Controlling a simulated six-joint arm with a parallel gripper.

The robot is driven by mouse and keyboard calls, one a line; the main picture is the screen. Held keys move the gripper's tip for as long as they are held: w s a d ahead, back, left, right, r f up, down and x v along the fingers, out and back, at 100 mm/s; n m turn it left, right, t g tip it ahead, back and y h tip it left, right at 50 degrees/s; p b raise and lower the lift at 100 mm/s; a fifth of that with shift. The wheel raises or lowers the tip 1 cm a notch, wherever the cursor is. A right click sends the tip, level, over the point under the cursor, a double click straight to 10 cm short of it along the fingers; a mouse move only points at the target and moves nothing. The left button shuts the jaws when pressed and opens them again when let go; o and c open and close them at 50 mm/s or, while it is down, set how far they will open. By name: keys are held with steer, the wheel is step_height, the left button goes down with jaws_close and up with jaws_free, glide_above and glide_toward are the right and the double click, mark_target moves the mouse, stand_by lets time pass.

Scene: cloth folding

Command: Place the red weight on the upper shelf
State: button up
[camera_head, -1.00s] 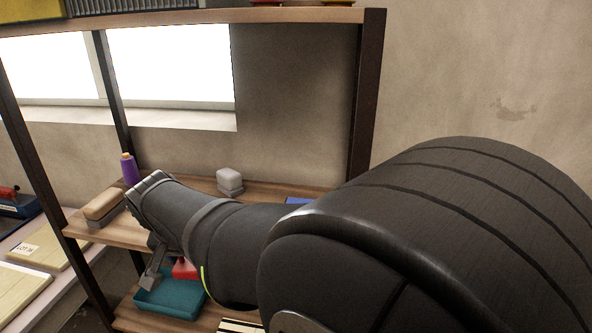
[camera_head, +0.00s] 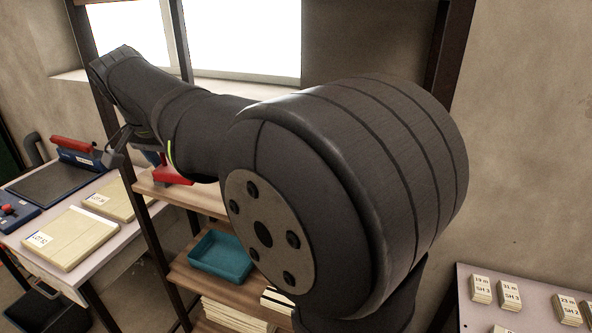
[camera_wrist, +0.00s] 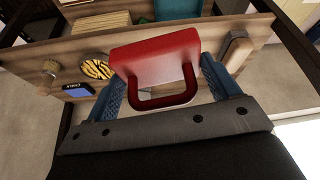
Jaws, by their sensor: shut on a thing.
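The red weight (camera_wrist: 155,62), a block with a loop handle, is between the blue fingers of my gripper (camera_wrist: 162,72) in the wrist view. The gripper is shut on it, with the handle toward the palm. In the head view the red weight (camera_head: 173,175) shows below my wrist, near the front of a wooden shelf board (camera_head: 196,196). My arm hides much of that board, and I cannot tell the gap to it. The teal tray (camera_head: 222,257) stands on the board below and looks empty.
In the wrist view the board carries a bowl of yellow pieces (camera_wrist: 97,67), a blue box (camera_wrist: 77,90) and a wood-topped block (camera_wrist: 236,48). A dark upright (camera_head: 148,215) stands left of the shelves. A side table (camera_head: 97,247) with panels is further left.

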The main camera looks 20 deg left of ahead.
steer(key=w+d+f+m+g+h, duration=0.1)
steer(key=w+d+f+m+h, duration=0.15)
steer(key=w+m, duration=0.45)
steer(key=w+d+f+m+h, duration=0.1)
steer(key=w+d+m, duration=0.15)
steer(key=w, duration=0.85)
steer(key=w+d+f+m+g+h, duration=0.1)
steer(key=w+d+m, duration=0.3)
steer(key=w, duration=0.5)
steer(key=shift+m, duration=0.35)
steer(key=a+f, duration=0.2)
steer(key=a, duration=0.2)
steer(key=s+a+f, duration=0.1)
steer(key=a+f, duration=0.1)
steer(key=a, duration=0.2)
steer(key=s+a+f, duration=0.1)
steer(key=a+f, duration=0.1)
steer(key=a, duration=0.2)
steer(key=shift+a+f, duration=0.1)
steer(key=shift+f, duration=0.25)
steer(key=shift+a+f, duration=0.1)
steer(key=shift+f, duration=1.95)
steer(key=shift+f, duration=0.15)
steer(key=o, duration=1.8)
steer(key=shift+v, duration=3.85)
